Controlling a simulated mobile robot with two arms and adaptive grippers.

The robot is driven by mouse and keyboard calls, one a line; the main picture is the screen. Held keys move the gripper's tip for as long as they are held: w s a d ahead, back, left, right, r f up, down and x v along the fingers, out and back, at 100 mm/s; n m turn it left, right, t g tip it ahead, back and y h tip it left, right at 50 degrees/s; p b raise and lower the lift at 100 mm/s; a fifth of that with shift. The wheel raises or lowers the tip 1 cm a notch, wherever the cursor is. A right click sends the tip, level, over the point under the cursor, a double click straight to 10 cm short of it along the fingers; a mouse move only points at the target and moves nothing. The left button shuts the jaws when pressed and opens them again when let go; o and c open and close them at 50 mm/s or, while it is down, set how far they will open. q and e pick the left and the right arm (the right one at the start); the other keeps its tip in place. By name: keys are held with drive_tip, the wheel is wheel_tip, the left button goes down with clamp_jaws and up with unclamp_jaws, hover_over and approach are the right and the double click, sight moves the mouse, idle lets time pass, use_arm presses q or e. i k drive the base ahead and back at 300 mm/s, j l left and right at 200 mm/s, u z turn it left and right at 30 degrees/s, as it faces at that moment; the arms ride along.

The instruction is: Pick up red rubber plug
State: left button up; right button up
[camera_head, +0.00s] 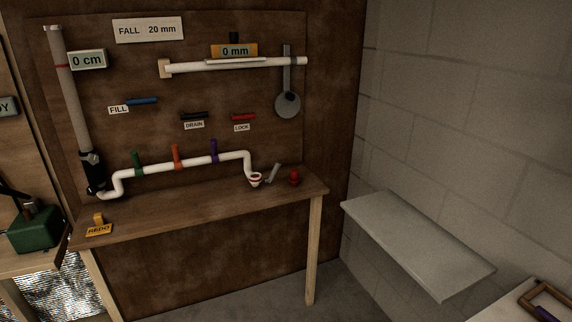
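The red rubber plug (294,179) stands on the right end of the wooden workbench (190,213). It is small and dark red, with a narrower top. Just left of it are a small grey piece (273,173) and a white cup-like pipe end with a red ring (255,180). Nothing visibly covers the plug. Neither of my grippers can be made out in the head view.
A white pipe (185,165) with green, orange and purple handles runs above the bench. A yellow "REDO" block (98,228) sits at its left end. An empty grey shelf (418,243) projects from the block wall at right. A green box (35,230) stands far left.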

sight(294, 179)
drive_tip(key=i+j+z, duration=0.1)
drive_tip(key=i, duration=0.3)
drive_tip(key=i+j+z, duration=0.1)
drive_tip(key=i+j, duration=0.2)
drive_tip(key=i, duration=0.15)
drive_tip(key=i+j, duration=0.25)
drive_tip(key=i, duration=0.15)
drive_tip(key=z, duration=0.05)
